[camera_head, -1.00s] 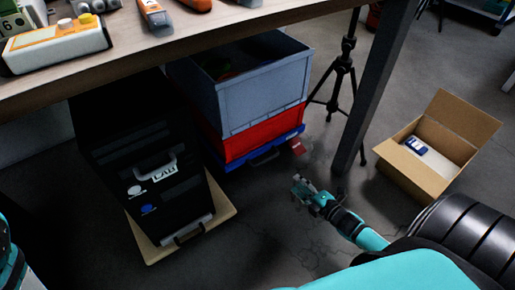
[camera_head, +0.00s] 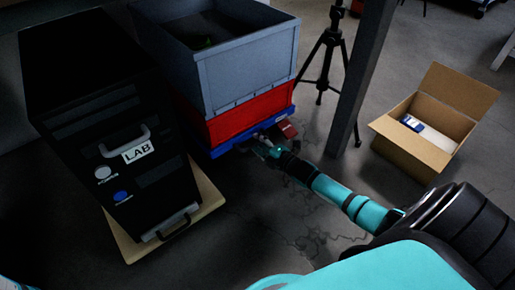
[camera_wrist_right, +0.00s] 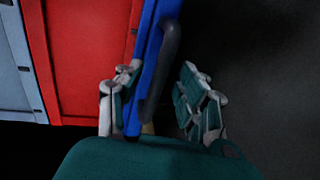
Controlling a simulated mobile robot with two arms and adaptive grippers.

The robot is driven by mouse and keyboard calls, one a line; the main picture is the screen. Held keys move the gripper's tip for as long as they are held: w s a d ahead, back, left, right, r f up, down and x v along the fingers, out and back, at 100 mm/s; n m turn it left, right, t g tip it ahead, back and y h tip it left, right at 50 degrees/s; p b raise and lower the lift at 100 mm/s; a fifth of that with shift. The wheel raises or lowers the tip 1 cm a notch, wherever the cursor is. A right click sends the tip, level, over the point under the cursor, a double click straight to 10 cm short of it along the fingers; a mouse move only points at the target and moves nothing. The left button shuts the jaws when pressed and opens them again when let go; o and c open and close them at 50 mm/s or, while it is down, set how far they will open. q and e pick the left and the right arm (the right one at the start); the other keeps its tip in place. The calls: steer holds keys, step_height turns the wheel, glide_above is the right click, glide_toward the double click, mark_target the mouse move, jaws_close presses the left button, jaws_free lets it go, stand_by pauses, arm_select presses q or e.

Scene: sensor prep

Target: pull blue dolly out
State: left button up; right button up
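The blue dolly (camera_head: 224,149) sits on the floor under a red crate (camera_head: 238,121) with a grey-blue bin (camera_head: 245,72) on top. Its blue edge (camera_wrist_right: 150,50) and black handle (camera_wrist_right: 166,65) show in the right wrist view. My right gripper (camera_head: 262,146) is at the dolly's front edge. In the wrist view, the right gripper (camera_wrist_right: 160,72) has its fingers apart, one on each side of the edge and handle. The right finger stands clear of the handle. Whether the left finger touches the blue edge is unclear. My left gripper is out of view.
A black cabinet labelled LAB (camera_head: 95,110) stands on a wooden dolly (camera_head: 207,192) to the left. A tripod (camera_head: 327,60) and a dark table leg (camera_head: 360,80) are to the right, with an open cardboard box (camera_head: 405,147) beyond. Floor in front is free.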

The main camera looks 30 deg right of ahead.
steer(key=shift+w+f, duration=0.15)
steer(key=shift+w, duration=0.5)
jaws_close()
